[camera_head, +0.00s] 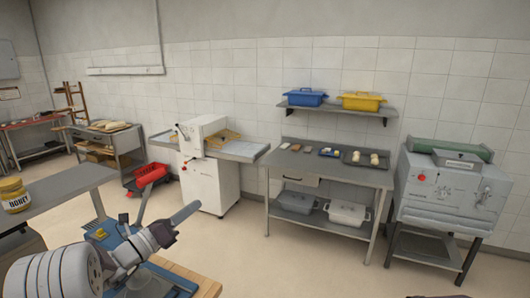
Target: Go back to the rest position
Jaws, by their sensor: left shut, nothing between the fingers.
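My left gripper (184,214) reaches in from the lower left, above the near worktop. It is shut, with nothing held in it. It points up and to the right, towards the open floor.
A blue tray (108,230) lies beneath my left arm. Farther back are a dough sheeter (210,185), a steel table (335,170) with trays, and a grey machine (447,190). The middle floor is clear.

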